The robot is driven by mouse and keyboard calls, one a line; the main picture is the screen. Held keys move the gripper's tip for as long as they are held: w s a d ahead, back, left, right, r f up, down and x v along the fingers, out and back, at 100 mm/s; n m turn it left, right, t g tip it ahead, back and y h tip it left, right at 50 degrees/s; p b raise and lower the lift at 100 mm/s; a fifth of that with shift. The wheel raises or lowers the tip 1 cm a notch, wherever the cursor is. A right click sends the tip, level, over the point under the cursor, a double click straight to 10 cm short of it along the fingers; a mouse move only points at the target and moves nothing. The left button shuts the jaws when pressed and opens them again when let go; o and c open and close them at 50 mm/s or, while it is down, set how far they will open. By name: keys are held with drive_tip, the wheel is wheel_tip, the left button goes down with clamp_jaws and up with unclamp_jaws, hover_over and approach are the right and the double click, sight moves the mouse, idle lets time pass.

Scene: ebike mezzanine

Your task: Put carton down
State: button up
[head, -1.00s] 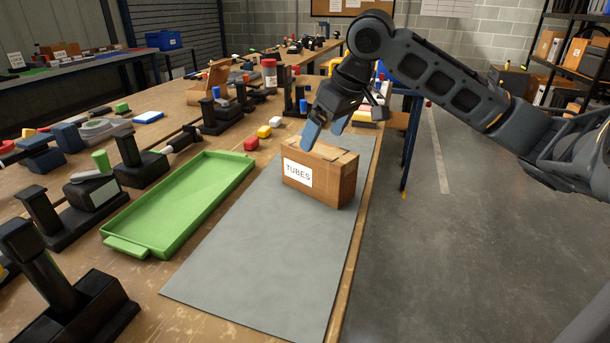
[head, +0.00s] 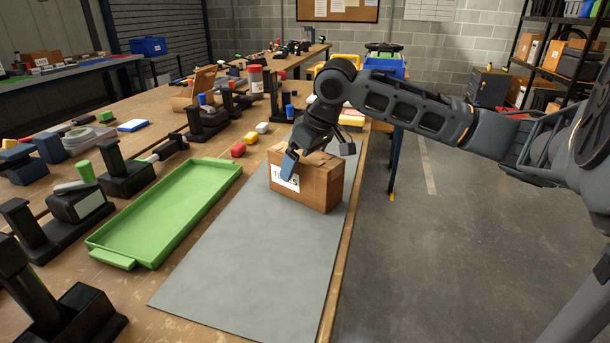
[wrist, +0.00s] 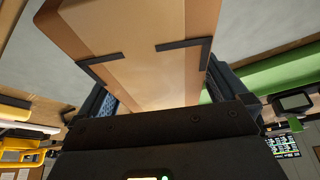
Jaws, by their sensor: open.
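The brown cardboard carton (head: 322,186) with a white label stands upright on the grey mat (head: 255,248), near the table's right edge. My gripper (head: 306,161) is over the carton's top with its fingers on either side. One blue-grey finger hangs in front of the label and hides part of its lettering; the other is mostly hidden. In the wrist view, the carton (wrist: 150,45) lies between the two open fingers of my gripper (wrist: 160,85). I cannot tell whether either finger touches it.
A green tray (head: 117,258) lies left of the mat. Red, yellow and white blocks (head: 250,137) sit beyond it. Black fixtures (head: 125,170) line the table's left side. The front of the mat is clear, and open floor (head: 450,250) lies to the right.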

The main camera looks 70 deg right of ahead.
drive_tip(key=shift+f, duration=0.25)
idle(0.4)
drive_tip(key=c, duration=1.5)
